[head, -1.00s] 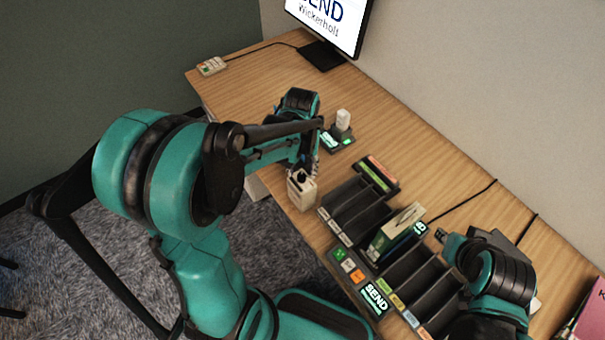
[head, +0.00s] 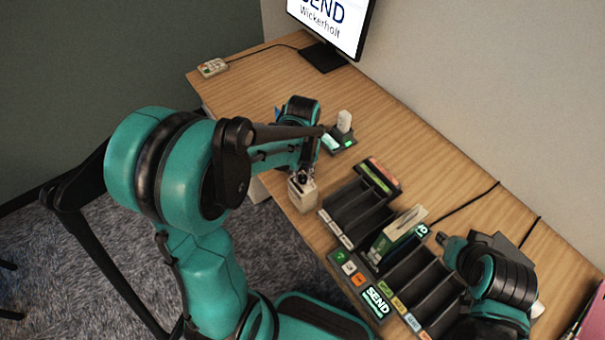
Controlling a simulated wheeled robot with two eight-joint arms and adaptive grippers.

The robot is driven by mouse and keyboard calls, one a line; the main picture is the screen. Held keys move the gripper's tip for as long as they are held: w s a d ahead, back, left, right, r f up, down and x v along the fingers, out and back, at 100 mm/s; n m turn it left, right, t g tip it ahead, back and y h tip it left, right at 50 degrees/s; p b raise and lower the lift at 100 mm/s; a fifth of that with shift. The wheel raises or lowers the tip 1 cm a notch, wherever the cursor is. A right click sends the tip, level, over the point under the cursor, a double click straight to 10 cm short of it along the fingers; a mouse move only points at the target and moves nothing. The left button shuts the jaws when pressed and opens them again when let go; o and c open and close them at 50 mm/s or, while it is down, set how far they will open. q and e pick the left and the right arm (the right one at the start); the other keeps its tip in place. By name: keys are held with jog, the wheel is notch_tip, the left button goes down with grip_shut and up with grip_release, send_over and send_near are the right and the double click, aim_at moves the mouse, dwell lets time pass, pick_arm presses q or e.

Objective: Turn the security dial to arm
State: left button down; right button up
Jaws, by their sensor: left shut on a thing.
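A small cream box with a black dial (head: 302,193) on top stands at the table's front edge, left of the sorter. I take it for the security dial; its markings are too small to read. My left gripper (head: 303,178) comes down from above onto the dial's knob and is shut on it. The fingers hide most of the knob, so I cannot tell its angle. My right gripper (head: 441,238) is at the right, beyond the sorter's trays; its fingers are too small to tell whether they are open.
A black sorter (head: 350,215) with several slots stands right of the dial, with a green and cream box (head: 400,233) in it and a SEND panel (head: 376,300) in front. A small white device on a dark base (head: 343,128) stands behind. A monitor (head: 335,25) and keypad (head: 213,67) are farther back.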

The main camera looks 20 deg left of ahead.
aim_at(302, 177)
pick_arm(q)
jog(key=m, duration=0.5)
jog(key=shift+m, duration=0.3)
jog(key=m, duration=0.4)
jog(key=shift+m, duration=0.4)
dwell(0.3)
jog(key=c, duration=1.3)
grip_release()
notch_tip(302, 177, up, 12)
